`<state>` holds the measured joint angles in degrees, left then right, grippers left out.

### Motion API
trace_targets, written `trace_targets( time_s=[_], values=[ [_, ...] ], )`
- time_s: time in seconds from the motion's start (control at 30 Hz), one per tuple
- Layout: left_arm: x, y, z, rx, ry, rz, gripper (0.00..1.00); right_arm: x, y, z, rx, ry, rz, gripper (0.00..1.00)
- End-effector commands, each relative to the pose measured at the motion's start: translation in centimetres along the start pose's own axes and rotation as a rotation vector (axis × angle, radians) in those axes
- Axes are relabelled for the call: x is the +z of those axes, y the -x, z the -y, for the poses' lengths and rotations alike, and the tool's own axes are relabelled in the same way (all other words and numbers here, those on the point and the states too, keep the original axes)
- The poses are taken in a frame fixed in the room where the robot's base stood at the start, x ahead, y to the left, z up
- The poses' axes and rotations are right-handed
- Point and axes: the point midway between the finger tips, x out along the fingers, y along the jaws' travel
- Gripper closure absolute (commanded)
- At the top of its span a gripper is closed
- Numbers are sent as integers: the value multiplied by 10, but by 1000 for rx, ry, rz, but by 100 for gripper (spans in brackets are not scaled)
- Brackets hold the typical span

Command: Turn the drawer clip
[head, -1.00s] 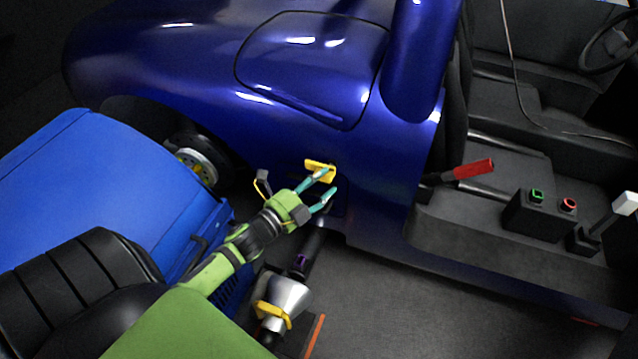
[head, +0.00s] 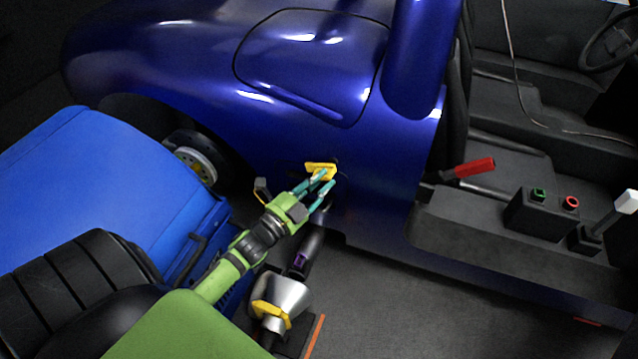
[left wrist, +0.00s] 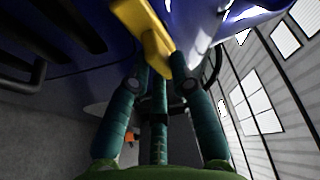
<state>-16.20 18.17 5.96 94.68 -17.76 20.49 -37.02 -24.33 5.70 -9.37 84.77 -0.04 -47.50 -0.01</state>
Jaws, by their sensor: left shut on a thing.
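A small yellow clip (head: 318,168) sits at the lower side of the dark blue car body. My left gripper (head: 323,181), green with teal fingers, reaches up to it from the lower left and is shut on it. In the left wrist view the yellow clip (left wrist: 155,42) lies between the fingertips, close to the blue surface. The fingers hide part of the clip and its mounting. My right gripper is not in view.
A blue cabinet (head: 100,185) with a black seat-like part stands at the left. Below my left arm is a silver cone (head: 284,293) with a yellow band and a dark shaft. A red-handled lever (head: 474,168) and a button box (head: 545,215) are at the right.

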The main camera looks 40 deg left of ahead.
Motion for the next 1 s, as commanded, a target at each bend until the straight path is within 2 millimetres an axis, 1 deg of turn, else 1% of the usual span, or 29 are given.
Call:
trace_targets(
  time_s=[0.03, 0.2, 0.6, 1.0],
  values=[
    [0, 0, -3, -18, 44, 1, 100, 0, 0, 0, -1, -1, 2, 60],
    [-1, 0, -4, -81, 194, 1, 100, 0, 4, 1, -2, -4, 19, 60],
    [-4, -2, -5, -226, 545, 0, 100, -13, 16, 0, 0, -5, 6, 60],
    [-7, -3, -5, -367, 886, 1, 100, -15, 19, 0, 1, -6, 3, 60]
  ],
)
